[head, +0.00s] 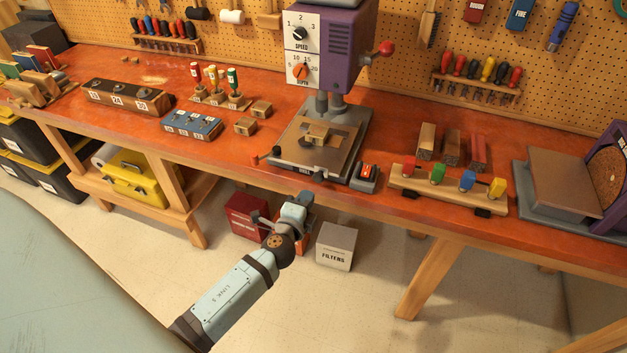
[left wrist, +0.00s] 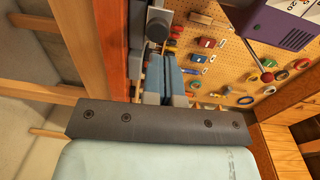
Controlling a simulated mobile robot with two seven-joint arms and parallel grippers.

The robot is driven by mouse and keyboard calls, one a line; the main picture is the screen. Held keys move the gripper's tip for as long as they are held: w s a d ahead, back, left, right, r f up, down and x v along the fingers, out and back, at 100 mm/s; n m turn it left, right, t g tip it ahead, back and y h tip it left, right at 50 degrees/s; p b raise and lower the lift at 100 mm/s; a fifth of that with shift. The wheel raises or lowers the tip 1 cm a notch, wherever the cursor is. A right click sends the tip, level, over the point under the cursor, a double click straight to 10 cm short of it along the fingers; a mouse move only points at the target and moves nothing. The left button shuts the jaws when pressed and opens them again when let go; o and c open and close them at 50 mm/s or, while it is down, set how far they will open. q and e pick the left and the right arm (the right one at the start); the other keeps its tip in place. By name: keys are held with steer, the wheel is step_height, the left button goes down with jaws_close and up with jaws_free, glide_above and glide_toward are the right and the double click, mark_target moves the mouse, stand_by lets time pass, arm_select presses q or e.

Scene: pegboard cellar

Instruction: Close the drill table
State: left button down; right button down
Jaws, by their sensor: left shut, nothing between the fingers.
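The purple drill press (head: 325,45) stands at the back of the bench, and part of its head shows in the left wrist view (left wrist: 275,22). Its drill table (head: 296,155) is a tan and grey plate reaching to the bench's front edge, with a small wooden block (head: 317,134) on it. A dark knob (head: 321,175) is at the table's front. My left gripper (head: 307,197) is shut and empty, just in front of and below that edge. Its fingers (left wrist: 166,80) also show shut in the left wrist view, near a dark round knob (left wrist: 157,24). My right gripper is not in view.
A red-and-grey switch box (head: 366,175) sits right of the drill table, and a rack with coloured clamps (head: 450,190) beyond it. A filters box (head: 337,246) and red box (head: 246,215) stand on the floor below.

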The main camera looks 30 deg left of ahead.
mark_target(317, 176)
arm_select(q)
steer(key=p+x, duration=0.1)
steer(key=x, duration=0.3)
steer(key=shift+w+r, duration=0.1)
steer(key=shift+w, duration=0.1)
steer(key=shift+w+a, duration=0.1)
steer(key=shift+w, duration=0.4)
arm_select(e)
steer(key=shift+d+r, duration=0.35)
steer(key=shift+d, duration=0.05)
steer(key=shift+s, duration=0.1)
arm_select(q)
steer(key=b+x, duration=0.1)
steer(key=x, duration=0.3)
steer(key=shift+w, duration=0.15)
steer(key=shift+w+a+r, duration=0.1)
steer(key=shift+a, duration=0.05)
steer(key=shift+r, duration=0.1)
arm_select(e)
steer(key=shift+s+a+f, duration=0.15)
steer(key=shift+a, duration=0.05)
arm_select(q)
steer(key=shift+r, duration=0.1)
